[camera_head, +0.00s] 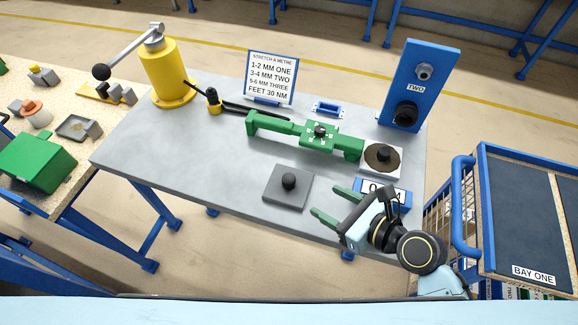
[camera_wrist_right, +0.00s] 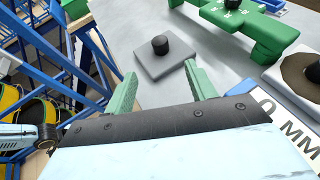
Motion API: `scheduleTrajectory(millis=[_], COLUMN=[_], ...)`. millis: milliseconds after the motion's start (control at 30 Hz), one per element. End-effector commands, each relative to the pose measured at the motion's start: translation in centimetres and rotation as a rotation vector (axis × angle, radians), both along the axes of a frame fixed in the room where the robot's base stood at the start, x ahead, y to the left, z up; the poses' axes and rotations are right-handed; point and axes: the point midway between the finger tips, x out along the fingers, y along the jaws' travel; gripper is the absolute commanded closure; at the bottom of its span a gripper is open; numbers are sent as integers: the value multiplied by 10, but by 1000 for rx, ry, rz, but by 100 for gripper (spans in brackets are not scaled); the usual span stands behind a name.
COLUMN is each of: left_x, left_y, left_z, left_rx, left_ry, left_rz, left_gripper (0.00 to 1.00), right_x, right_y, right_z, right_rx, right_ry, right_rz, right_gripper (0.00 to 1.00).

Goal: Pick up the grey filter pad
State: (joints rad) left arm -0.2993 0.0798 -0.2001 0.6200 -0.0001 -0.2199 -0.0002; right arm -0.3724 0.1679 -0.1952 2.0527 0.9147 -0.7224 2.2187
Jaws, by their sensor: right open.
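The grey filter pad (camera_head: 287,190) is a flat dark grey square with a black knob on top. It lies on the grey table near its front edge, in the middle of the head view. In the right wrist view the pad (camera_wrist_right: 170,62) lies beyond and between the fingers. My right gripper (camera_head: 333,204), with green fingers, is open and empty to the right of the pad, not touching it. Its two fingers (camera_wrist_right: 160,90) show apart in the right wrist view. My left gripper is not in view.
A green fixture (camera_head: 285,129) stands behind the pad. A light square plate with a brown disc and black knob (camera_head: 381,158) lies to the right, near a white-and-blue sign (camera_head: 398,190). A yellow cylinder (camera_head: 166,75) stands far left. The table left of the pad is clear.

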Motion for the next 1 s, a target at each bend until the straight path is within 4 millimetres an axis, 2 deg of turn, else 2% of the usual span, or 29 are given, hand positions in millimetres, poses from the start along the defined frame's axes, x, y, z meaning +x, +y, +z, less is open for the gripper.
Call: scheduleTrajectory(millis=[333, 567, 833, 1000], left_x=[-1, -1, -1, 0], left_y=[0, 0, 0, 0], left_z=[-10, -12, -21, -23], left_rx=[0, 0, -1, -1], left_ry=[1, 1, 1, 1], left_rz=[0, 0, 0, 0], left_gripper=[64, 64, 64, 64], right_x=[40, 51, 78, 85], right_y=[42, 53, 76, 82], right_z=[-25, -31, -47, -50], right_rx=[3, 0, 0, 0], right_ry=[1, 0, 1, 1], right_rz=[1, 0, 2, 0], right_gripper=[44, 44, 44, 44])
